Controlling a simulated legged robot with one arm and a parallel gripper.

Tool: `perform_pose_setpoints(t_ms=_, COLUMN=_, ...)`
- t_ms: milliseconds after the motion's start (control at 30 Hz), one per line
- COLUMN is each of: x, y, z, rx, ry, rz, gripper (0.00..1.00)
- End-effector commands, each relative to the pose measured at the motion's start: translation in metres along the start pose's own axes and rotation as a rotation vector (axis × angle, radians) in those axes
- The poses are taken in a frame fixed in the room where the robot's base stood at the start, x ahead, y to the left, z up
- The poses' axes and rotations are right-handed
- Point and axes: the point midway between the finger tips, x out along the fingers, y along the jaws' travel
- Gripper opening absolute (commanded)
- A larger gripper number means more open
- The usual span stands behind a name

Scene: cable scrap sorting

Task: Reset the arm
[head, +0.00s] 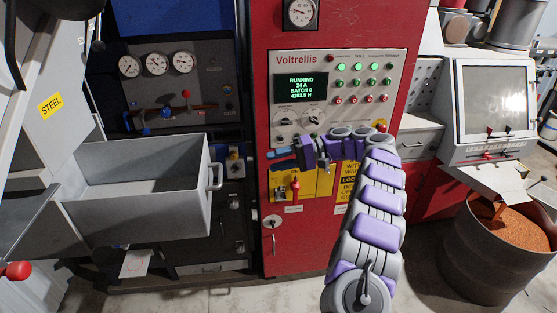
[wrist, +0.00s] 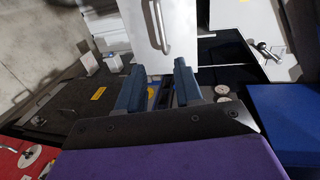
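My purple and grey arm (head: 380,205) reaches up in front of the red Voltrellis cabinet and bends left at the top. My gripper (head: 278,155) points left at its end, in front of the cabinet's lower left part. In the wrist view my gripper (wrist: 160,82) has its two blue fingers apart, with nothing seen held between them. A grey bin (head: 140,205) stands left of the gripper, and its handle (head: 216,177) faces the gripper side. The handle also shows beyond the fingers in the wrist view (wrist: 162,30). The arm partly hides the cabinet's yellow panel.
The red cabinet (head: 285,235) has a lit screen reading RUNNING, with buttons and knobs. A yellow lockout panel (head: 318,182) sits close behind the arm. A gauge panel (head: 165,85) is at the back left. A drum of copper-coloured granules (head: 490,265) stands at right.

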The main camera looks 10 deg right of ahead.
Motion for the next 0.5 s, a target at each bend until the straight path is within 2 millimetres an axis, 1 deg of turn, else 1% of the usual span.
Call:
perform_pose_setpoints(t_ms=367, x=-0.0017, y=0.0004, z=0.0001, rx=0.001, ry=0.000, rz=0.000, gripper=0.35)
perform_pose_setpoints(t_ms=500, x=0.0046, y=-0.0043, z=0.0042, rx=0.010, ry=-0.008, rz=0.004, gripper=0.35)
